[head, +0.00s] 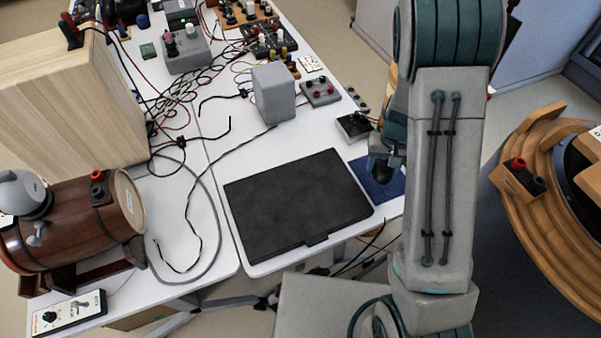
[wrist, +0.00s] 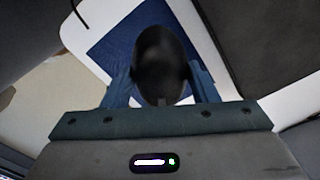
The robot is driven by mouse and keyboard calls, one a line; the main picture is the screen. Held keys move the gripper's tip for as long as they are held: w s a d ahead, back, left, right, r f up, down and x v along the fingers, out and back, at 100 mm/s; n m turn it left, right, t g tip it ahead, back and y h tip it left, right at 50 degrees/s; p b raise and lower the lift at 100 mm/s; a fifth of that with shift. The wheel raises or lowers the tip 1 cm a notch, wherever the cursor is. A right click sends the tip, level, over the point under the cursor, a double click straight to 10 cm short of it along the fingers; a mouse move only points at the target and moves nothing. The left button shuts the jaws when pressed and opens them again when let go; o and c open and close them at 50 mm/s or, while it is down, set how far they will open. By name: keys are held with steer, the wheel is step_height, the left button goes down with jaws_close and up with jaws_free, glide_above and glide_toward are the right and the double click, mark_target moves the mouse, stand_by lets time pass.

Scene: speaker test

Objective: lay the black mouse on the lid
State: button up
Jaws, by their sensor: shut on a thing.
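The black mouse (wrist: 160,62) is between the two blue fingers of my gripper (wrist: 160,75) in the wrist view, and the gripper is shut on it. In the head view the mouse (head: 379,168) shows as a dark shape below my gripper (head: 385,158), partly hidden by my arm. It is over the blue mat (head: 388,188); any gap beneath it is hard to judge. The lid (head: 298,205) is a flat, black, bare rectangle on the white table, left of the gripper. Its dark edge also shows at upper right in the wrist view (wrist: 270,40).
A wooden barrel (head: 80,222) stands further left. The white table's front edge is close to the lid.

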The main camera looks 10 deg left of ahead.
steer(key=s+a+r+n+b, duration=0.55)
steer(key=s+a+r, duration=0.35)
steer(key=s+a, duration=0.45)
steer(key=p, duration=0.2)
glide_above(290, 210)
steer(key=shift+n, duration=0.35)
step_height(290, 210, down, 7)
steer(key=shift+s+r, duration=0.1)
steer(key=shift+f+b, duration=0.35)
steer(key=shift+f, duration=1.65)
steer(key=shift+f, duration=0.1)
steer(key=shift+d+f, duration=0.1)
steer(key=shift+f, duration=0.05)
steer(key=o, duration=1)
steer(key=shift+r, duration=0.2)
